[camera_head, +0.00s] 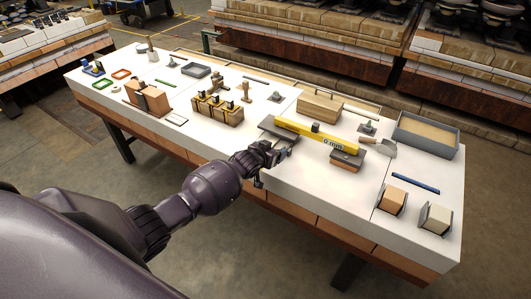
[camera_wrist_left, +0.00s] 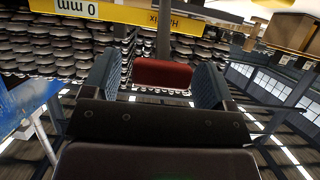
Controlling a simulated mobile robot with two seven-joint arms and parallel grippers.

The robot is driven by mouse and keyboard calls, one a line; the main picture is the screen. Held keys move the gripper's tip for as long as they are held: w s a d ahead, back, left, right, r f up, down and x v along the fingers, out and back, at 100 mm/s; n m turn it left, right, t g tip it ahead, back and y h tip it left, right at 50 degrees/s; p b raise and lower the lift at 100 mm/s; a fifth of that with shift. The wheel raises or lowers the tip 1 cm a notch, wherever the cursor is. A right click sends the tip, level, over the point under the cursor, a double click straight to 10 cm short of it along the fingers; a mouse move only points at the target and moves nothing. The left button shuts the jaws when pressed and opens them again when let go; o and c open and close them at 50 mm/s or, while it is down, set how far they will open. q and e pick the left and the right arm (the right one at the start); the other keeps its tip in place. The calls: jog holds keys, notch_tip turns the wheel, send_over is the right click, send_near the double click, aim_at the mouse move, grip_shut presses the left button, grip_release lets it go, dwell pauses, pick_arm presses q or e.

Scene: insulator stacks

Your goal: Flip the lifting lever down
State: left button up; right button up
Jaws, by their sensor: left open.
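The lever's red grip (camera_wrist_left: 162,74) on a grey stem (camera_wrist_left: 163,38) shows in the left wrist view, between my left gripper's two blue-grey finger pads. Gaps show on both sides of it, so the pads look apart from it. In the head view my left gripper (camera_head: 277,153) is at the table's front edge, just in front of a yellow bar (camera_head: 312,136) marked "0 mm". It is open. My gripper hides the red grip in the head view. The yellow bar (camera_wrist_left: 110,11) also shows upside down at the top of the wrist view.
The white-topped table (camera_head: 320,192) carries a wooden block rack (camera_head: 217,112), a grey sand tray (camera_head: 427,134), a trowel (camera_head: 378,145) and two blocks in holders (camera_head: 435,218) at the right.

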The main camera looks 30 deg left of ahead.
pick_arm(q)
jog(key=d+p+v, duration=0.1)
jog(key=v, duration=0.9)
jog(key=shift+s+a+r, duration=0.2)
jog(key=shift+a, duration=0.3)
